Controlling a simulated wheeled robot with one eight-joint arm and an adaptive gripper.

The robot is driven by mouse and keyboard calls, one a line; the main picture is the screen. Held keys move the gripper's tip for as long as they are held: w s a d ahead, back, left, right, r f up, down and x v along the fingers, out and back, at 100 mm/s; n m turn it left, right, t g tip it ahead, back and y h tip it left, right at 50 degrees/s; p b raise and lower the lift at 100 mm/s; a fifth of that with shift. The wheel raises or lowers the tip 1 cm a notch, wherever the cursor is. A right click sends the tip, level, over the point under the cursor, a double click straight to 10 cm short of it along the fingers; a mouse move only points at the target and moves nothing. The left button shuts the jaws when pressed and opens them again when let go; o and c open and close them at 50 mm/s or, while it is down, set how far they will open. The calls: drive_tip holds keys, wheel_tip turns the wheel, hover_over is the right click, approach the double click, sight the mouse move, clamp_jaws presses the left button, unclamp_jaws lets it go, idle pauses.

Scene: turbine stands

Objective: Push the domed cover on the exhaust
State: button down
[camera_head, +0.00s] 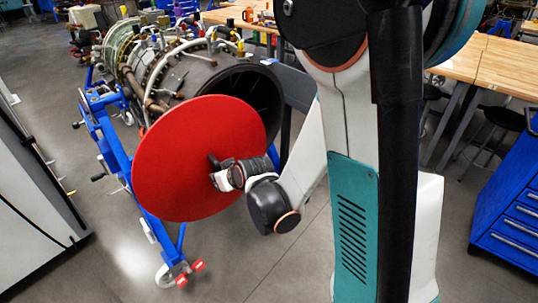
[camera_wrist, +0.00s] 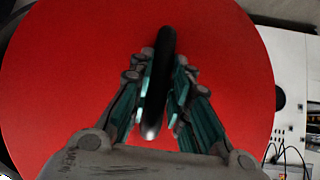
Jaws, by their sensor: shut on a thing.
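The domed cover (camera_head: 185,150) is a large red disc in the head view. It stands upright, a little tilted, in front of the dark open end of the exhaust (camera_head: 255,90). The cover overlaps the lower left of the opening, and the upper right of the opening shows uncovered. Whether the cover touches the exhaust rim cannot be told. My gripper (camera_wrist: 158,100) is shut on the black handle (camera_wrist: 160,75) at the cover's middle. In the wrist view the red cover (camera_wrist: 80,65) fills most of the picture, hiding the exhaust.
The turbine engine (camera_head: 150,60) rests on a blue wheeled stand (camera_head: 110,130). Wooden workbenches (camera_head: 490,65) stand behind at the right, with a black stool (camera_head: 500,120). A blue drawer cabinet (camera_head: 510,220) is at the right edge, a pale cabinet (camera_head: 30,190) at the left. Floor in front is clear.

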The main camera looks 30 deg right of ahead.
sight(258, 136)
wheel_tip(258, 136, down, 7)
drive_tip(key=d+n+y+b, duration=0.1)
drive_tip(key=b, duration=0.5)
drive_tip(key=w+d+r+p, duration=0.3)
drive_tip(key=d+r+p, duration=0.1)
drive_tip(key=d, duration=0.5)
drive_tip(key=w+d+r+p, duration=0.2)
drive_tip(key=d+r+p, duration=0.15)
drive_tip(key=d, duration=0.65)
drive_tip(key=shift+w+a+r+b, duration=0.1)
drive_tip(key=shift+w+a, duration=0.05)
drive_tip(key=shift+w, duration=0.65)
drive_tip(key=shift+w+a+r+b, duration=0.1)
drive_tip(key=shift+w+a, duration=0.05)
drive_tip(key=shift+w, duration=0.65)
drive_tip(key=shift+w+a+r+b, duration=0.1)
drive_tip(key=shift+w+a, duration=0.05)
drive_tip(key=shift+w, duration=0.8)
drive_tip(key=shift+w+a+b, duration=0.15)
drive_tip(key=shift+w+b, duration=0.45)
drive_tip(key=shift+w, duration=0.1)
drive_tip(key=shift+w+r, duration=0.25)
drive_tip(key=shift+w, duration=0.15)
drive_tip(key=shift+w+a, duration=0.1)
drive_tip(key=shift+w, duration=0.15)
